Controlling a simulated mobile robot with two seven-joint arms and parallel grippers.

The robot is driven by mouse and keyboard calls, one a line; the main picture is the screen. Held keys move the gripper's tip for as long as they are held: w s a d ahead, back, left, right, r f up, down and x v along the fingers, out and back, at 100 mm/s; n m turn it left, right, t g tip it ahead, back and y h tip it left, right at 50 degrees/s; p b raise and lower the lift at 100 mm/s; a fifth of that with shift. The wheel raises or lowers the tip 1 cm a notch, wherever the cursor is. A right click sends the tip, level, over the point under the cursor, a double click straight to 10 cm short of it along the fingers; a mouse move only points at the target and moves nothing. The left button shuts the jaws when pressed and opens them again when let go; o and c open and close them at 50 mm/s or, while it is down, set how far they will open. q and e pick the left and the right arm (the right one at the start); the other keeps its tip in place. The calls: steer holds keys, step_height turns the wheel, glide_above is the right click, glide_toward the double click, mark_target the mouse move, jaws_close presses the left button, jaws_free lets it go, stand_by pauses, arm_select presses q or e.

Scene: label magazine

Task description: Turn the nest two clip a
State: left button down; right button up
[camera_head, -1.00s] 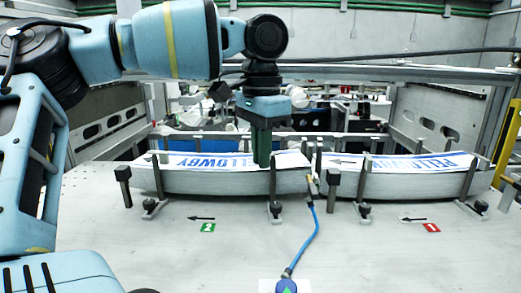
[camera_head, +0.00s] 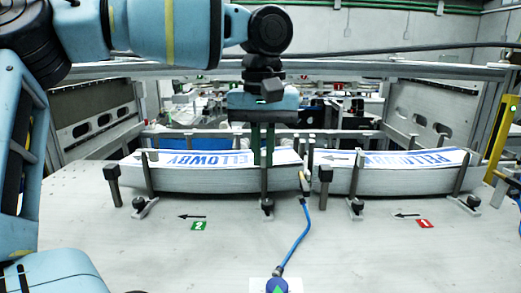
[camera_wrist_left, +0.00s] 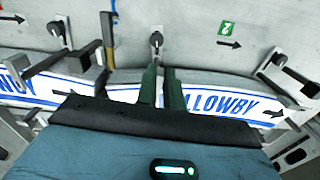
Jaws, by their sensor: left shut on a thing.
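Nest two, marked by a green "2" tag (camera_head: 198,226), holds a stack of white labels with blue lettering (camera_head: 205,181). Its right-hand clip, a grey upright post on a black knob (camera_head: 267,207), stands at the stack's front; the knob also shows in the left wrist view (camera_wrist_left: 157,40). My left gripper (camera_head: 264,160) points down at the top of this post. Its green fingers (camera_wrist_left: 162,92) stand on both sides of the post and are shut on it; the contact is partly hidden. Nest two's other clip (camera_head: 140,208) stands further left. My right gripper is not in view.
Nest one, with a red "1" tag (camera_head: 425,223), holds a second label stack (camera_head: 390,180) on the right. A blue hose (camera_head: 297,240) runs from a fitting between the stacks to the front edge. The grey tabletop (camera_head: 345,250) in front is mostly clear.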

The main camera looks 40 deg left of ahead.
arm_select(q)
steer(key=shift+w+d+r+n, duration=0.1)
steer(key=shift+w+d+n, duration=0.1)
steer(key=shift+n, duration=1)
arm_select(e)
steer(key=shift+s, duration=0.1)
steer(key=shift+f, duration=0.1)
arm_select(q)
steer(key=c, duration=1.5)
jaws_free()
step_height(320, 180, up, 8)
steer(key=shift+f+b, duration=0.15)
steer(key=shift+b, duration=0.4)
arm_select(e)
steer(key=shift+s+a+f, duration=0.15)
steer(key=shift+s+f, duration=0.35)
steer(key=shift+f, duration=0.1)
